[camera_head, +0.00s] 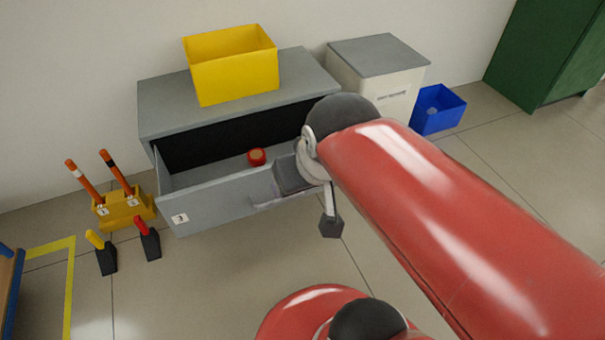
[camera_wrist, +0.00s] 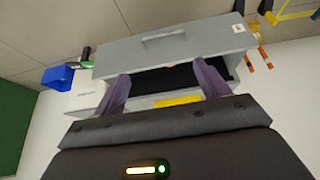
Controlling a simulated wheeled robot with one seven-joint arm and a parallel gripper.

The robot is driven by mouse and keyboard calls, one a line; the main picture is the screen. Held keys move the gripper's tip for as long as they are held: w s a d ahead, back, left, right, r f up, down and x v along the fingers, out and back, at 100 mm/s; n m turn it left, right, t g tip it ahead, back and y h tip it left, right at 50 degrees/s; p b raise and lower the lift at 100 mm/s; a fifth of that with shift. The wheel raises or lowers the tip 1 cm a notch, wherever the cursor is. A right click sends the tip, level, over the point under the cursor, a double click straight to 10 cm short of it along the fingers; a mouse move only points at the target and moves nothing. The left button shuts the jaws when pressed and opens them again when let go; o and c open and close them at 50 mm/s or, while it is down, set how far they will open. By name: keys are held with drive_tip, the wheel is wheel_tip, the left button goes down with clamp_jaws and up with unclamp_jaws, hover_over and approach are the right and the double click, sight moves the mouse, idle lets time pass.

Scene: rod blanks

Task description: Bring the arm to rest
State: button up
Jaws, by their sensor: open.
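My red arm (camera_head: 440,200) reaches in from the right, its wrist in front of the grey cabinet (camera_head: 235,110). My gripper (camera_wrist: 161,70) is open and empty, its two purple-grey fingers spread apart in the wrist view. In the head view the gripper's dark body (camera_head: 293,176) is by the right part of the open drawer's front (camera_head: 215,203); its fingers are mostly hidden there. The drawer handle (camera_wrist: 163,36) shows beyond the fingertips in the wrist view, not between them. A red round piece (camera_head: 257,156) lies inside the drawer.
A yellow bin (camera_head: 232,68) stands on the cabinet. A white bin with grey lid (camera_head: 378,65) and a blue box (camera_head: 437,110) are to the right. A yellow holder with orange rods (camera_head: 123,208) and two dark blocks with coloured handles stand on the floor at left.

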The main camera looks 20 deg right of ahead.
drive_tip(key=shift+s+f, duration=0.15)
drive_tip(key=shift+s, duration=0.85)
wheel_tip(320, 180, up, 8)
drive_tip(key=p, duration=0.8)
drive_tip(key=shift+r+p, duration=0.25)
drive_tip(key=shift+p, duration=0.05)
